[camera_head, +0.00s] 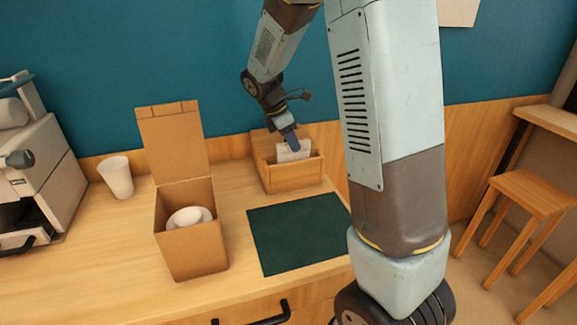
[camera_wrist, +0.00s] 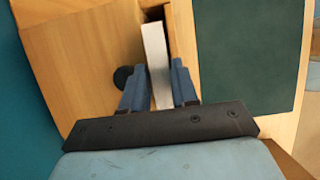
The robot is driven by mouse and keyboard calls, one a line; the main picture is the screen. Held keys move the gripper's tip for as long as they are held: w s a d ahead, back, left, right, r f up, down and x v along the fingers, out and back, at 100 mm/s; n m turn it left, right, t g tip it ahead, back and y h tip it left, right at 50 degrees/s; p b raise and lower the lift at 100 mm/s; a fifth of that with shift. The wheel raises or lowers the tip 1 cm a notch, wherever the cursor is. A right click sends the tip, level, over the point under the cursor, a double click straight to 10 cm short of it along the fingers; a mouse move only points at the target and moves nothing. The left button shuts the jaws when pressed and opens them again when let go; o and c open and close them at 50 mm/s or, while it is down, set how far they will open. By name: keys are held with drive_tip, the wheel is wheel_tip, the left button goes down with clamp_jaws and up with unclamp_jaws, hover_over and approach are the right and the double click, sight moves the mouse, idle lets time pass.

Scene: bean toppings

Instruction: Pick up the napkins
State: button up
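The napkins (camera_head: 288,152) are a white, flat stack standing on edge in a wooden box (camera_head: 293,180) at the back of the counter. The stack also shows edge-on in the wrist view (camera_wrist: 157,62). My gripper (camera_head: 298,157) reaches down into the box from above. In the wrist view its two blue fingers (camera_wrist: 160,75) lie on either side of the stack, very close to it. I cannot tell whether both fingers press on it. The lower part of the napkins is hidden by the box's front wall.
A dark green mat (camera_head: 300,234) lies in front of the box. An open cardboard box (camera_head: 190,250) with a white round item (camera_head: 188,217) inside stands to the left. A white cup (camera_head: 117,177) and a grey machine (camera_head: 40,165) are farther left. A stool (camera_head: 535,195) stands at right.

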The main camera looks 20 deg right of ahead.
drive_tip(key=shift+f, duration=0.25)
idle(0.4)
clamp_jaws()
